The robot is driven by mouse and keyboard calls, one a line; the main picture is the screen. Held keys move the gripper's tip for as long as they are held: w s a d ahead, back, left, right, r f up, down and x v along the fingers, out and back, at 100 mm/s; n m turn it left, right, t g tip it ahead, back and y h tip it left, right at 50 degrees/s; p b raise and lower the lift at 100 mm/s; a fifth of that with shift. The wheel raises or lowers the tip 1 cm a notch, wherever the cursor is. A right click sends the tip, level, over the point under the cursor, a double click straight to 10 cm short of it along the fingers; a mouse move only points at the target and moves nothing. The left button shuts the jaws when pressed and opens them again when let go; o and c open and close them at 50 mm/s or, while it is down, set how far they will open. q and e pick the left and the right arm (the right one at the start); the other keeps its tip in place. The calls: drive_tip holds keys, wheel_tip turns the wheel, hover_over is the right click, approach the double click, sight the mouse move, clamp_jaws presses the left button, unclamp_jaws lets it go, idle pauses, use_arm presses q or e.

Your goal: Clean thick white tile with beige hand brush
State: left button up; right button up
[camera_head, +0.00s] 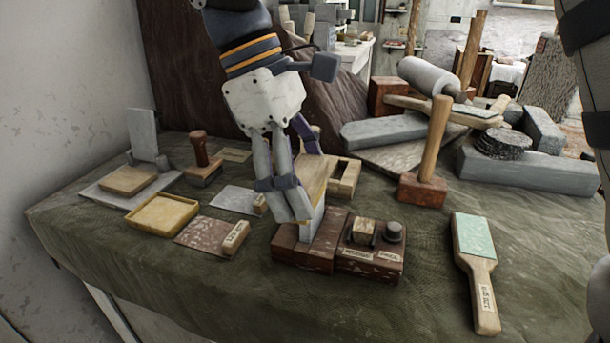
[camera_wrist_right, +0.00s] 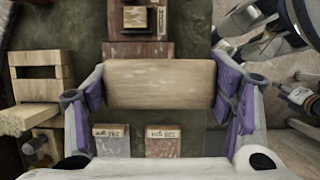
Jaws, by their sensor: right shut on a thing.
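My right gripper (camera_head: 293,190) comes down from the top in the head view. It is shut on the beige hand brush (camera_head: 316,172), a pale wooden block with a yellowish lower edge. In the right wrist view, the brush (camera_wrist_right: 160,84) spans between the purple finger pads. I cannot tell whether brush and tile touch. My left gripper is not in view.
A small wooden box (camera_head: 345,178) is close behind the holder. A yellow tray (camera_head: 162,214) and labelled tiles are on the left. The front cloth (camera_head: 200,300) is clear.

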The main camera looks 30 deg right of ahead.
sight(312, 154)
drive_tip(key=shift+w+d, duration=1.35)
drive_tip(key=shift+d, duration=0.25)
drive_tip(key=shift+s+a+r, duration=0.1)
drive_tip(key=shift+s+a, duration=0.5)
drive_tip(key=shift+a, duration=0.05)
drive_tip(key=shift+s+a, duration=0.9)
drive_tip(key=shift+a, duration=0.2)
drive_tip(key=shift+f, duration=0.2)
drive_tip(key=shift+w+d+r, duration=0.75)
drive_tip(key=shift+d, duration=0.15)
drive_tip(key=shift+f, duration=0.65)
drive_tip(key=shift+w+d, duration=0.7)
drive_tip(key=shift+d, duration=0.15)
